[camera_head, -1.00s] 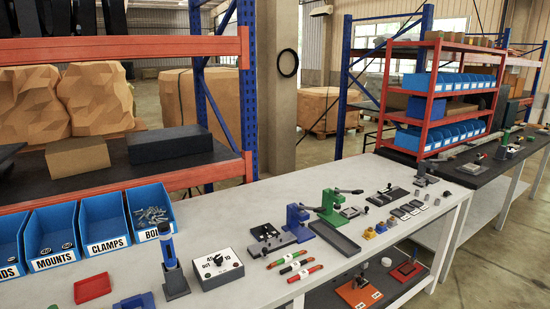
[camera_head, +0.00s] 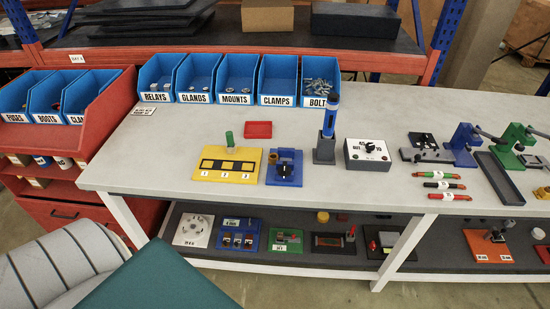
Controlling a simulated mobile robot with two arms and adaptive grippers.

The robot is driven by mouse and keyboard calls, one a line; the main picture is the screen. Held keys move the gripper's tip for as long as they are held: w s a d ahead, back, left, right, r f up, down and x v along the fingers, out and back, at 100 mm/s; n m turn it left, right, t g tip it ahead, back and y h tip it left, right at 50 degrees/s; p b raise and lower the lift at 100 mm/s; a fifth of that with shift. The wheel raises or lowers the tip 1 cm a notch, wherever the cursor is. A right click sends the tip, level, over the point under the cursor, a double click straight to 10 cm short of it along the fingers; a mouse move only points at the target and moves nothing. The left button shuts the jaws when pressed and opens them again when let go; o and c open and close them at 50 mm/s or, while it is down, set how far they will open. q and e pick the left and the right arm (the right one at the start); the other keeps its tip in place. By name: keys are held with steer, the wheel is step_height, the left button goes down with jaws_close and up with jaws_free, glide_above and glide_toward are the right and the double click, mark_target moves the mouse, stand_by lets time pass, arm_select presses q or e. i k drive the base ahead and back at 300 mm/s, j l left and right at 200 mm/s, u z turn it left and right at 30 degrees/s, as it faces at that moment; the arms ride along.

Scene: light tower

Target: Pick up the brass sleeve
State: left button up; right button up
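A small brass-brown cylinder (camera_head: 272,158), which looks like the brass sleeve, stands at the left edge of a blue fixture (camera_head: 291,178) with a black knob. It is too small to tell whether it is hollow. A yellow board (camera_head: 204,174) marked 1, 2, 3 lies just left of it, and a green-topped piece (camera_head: 230,139) stands at that board's back edge. Neither of my grippers is in view.
Blue bins (camera_head: 238,78) line the bench back. A red tray (camera_head: 258,130), a blue-handled tool in a stand (camera_head: 328,135) and a dial box (camera_head: 367,153) stand nearby. The left bench top (camera_head: 150,150) is mostly clear. A lower shelf holds several plates.

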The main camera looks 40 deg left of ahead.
mark_target(273, 157)
steer(key=i+l+u, duration=0.1)
steer(key=u, duration=0.25)
steer(key=i+l+u, duration=0.15)
steer(key=i+u, duration=0.25)
steer(key=l+u, duration=0.15)
steer(key=u, duration=0.2)
steer(key=i+l, duration=0.05)
